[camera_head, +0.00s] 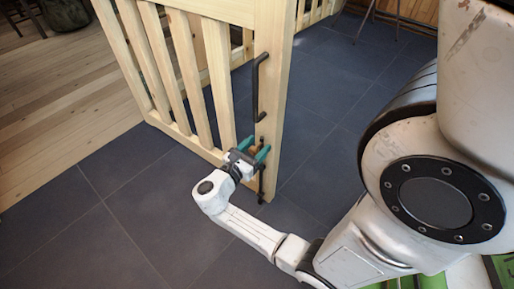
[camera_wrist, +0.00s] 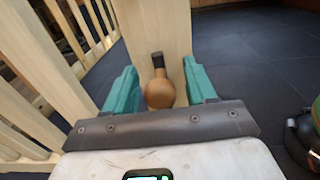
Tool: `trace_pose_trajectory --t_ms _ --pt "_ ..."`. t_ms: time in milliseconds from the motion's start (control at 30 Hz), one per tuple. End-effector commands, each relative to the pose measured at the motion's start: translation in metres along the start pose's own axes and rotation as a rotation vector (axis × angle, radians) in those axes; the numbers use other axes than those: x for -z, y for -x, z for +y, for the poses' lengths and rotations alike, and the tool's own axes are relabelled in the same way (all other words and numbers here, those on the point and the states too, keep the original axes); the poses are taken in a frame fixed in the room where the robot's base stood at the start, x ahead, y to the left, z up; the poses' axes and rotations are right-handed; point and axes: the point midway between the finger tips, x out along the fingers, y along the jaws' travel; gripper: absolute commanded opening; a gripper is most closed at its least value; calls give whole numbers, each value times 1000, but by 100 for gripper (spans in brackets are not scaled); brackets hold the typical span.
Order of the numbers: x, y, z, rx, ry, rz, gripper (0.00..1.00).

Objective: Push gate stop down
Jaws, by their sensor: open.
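The gate (camera_head: 272,90) is pale wood with slats and a broad end post, and it shows upright in the head view. The gate stop is a dark rod (camera_head: 261,182) low on the end post, reaching close to the floor. A round brown wooden knob (camera_wrist: 159,93) with a dark stem above it shows in the wrist view, in front of the post (camera_wrist: 155,25). My gripper (camera_head: 255,148) is at the lower part of the post. In the wrist view its teal fingers (camera_wrist: 160,84) are open, one on each side of the knob. Contact with the knob cannot be told.
A black handle (camera_head: 257,88) is on the post above my gripper. Dark tiled floor (camera_head: 130,205) lies clear in front of the gate and to its right. Wooden planks (camera_head: 70,110) cover the floor at left. Gate slats (camera_wrist: 30,70) stand close on the left in the wrist view.

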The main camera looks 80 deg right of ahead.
Motion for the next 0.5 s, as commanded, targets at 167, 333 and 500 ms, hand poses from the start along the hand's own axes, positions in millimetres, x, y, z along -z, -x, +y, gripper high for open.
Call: trace_pose_trajectory --t_ms 167,333,500 --pt "0 -6 0 -1 0 -1 56" --pt "-1 -6 0 -1 0 0 56" --pt "0 -6 0 -1 0 0 43"
